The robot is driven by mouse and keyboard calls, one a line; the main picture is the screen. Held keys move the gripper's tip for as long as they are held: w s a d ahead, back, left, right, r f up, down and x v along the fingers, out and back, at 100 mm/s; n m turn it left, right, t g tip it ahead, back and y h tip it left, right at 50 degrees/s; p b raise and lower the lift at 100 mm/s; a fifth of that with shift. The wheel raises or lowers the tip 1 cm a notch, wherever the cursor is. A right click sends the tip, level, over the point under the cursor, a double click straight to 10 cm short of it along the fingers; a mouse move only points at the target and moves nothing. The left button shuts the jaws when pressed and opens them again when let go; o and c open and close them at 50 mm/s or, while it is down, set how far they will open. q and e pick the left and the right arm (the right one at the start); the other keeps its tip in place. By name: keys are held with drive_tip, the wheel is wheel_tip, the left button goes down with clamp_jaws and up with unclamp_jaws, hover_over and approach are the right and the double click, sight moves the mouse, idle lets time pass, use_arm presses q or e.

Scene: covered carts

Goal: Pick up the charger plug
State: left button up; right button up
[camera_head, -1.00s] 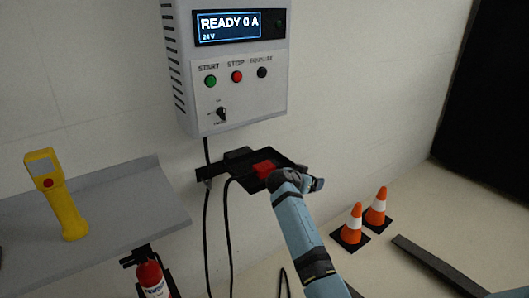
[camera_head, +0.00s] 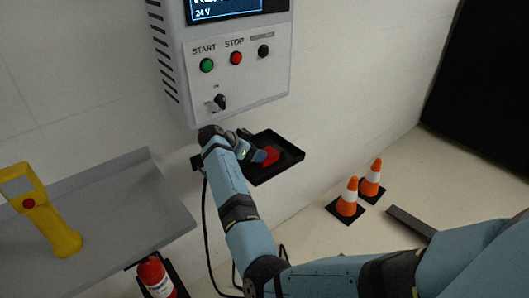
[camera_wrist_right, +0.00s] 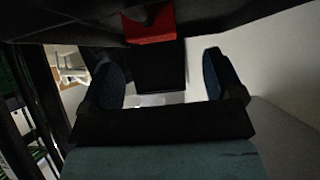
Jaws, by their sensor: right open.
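The charger plug is red (camera_head: 270,156) with a dark part, and sits on a black tray (camera_head: 291,156) on the wall below the charger box. My right gripper (camera_head: 253,148) is at the plug's left side, and my wrist hides part of the tray there. In the right wrist view the open fingers (camera_wrist_right: 160,62) stand apart with nothing gripped between them. The red plug body (camera_wrist_right: 150,24) shows above the gap, beyond the fingertips. Whether a finger touches it cannot be told. My left gripper is not in view.
The grey charger box (camera_head: 238,75) hangs just above the tray. Black cables hang below. A grey shelf (camera_head: 120,205) with a yellow handheld device (camera_head: 52,215) is at left, above a red extinguisher (camera_head: 155,277). Two orange cones (camera_head: 348,198) stand right on the floor.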

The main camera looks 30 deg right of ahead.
sight(274, 152)
drive_tip(key=shift+s+d+f, duration=0.2)
drive_tip(key=shift+d+f, duration=0.2)
drive_tip(key=shift+d, duration=0.35)
drive_tip(key=x, duration=0.4)
drive_tip(key=shift+d+f, duration=0.25)
drive_tip(key=shift+f, duration=0.05)
drive_tip(key=c, duration=1.2)
